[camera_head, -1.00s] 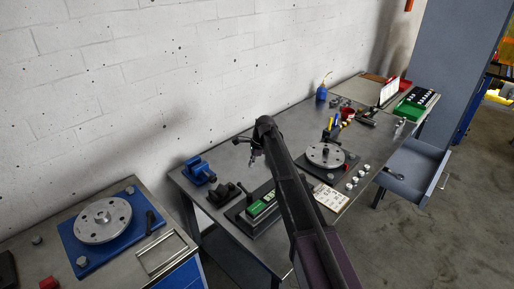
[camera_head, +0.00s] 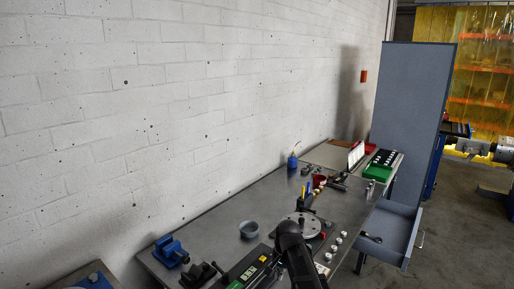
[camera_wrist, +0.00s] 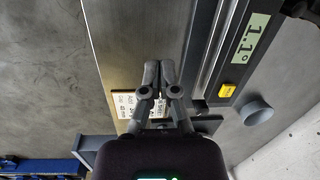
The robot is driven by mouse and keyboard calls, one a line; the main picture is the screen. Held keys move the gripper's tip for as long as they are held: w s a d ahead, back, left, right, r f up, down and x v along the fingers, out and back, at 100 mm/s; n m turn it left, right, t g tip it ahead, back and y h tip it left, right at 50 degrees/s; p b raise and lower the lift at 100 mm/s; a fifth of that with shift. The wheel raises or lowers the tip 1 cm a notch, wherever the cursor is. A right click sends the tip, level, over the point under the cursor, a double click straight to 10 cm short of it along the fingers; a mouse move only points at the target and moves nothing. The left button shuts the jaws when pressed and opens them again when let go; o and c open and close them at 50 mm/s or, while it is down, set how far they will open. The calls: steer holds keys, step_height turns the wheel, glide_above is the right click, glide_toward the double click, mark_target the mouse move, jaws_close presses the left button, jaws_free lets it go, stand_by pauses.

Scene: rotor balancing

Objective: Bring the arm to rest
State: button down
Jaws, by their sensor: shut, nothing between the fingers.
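My gripper (camera_wrist: 159,72) shows in the wrist view with its two fingers together, shut and empty. Under it are the bench edge and a white printed card (camera_wrist: 125,104). A level display reading 1.1° (camera_wrist: 245,40) is to its right, apart from the fingers. In the head view only my dark arm (camera_head: 293,245) shows, at the bottom middle; the gripper cannot be made out there. The arm hides part of the bench front and the area around the rotor disc (camera_head: 302,222).
The grey bench (camera_head: 215,225) runs along the white wall. A blue vise (camera_head: 170,250), a grey cup (camera_head: 249,229), a blue bottle (camera_head: 292,161) and a green case (camera_head: 381,163) stand on it. An open drawer (camera_head: 385,235) juts out at the right.

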steer(key=s+d+n+h, duration=0.1)
steer(key=s+d+n, duration=0.5)
steer(key=s+d, duration=0.3)
steer(key=s, duration=0.4)
steer(key=shift+s+d, duration=0.3)
steer(key=shift+s, duration=0.1)
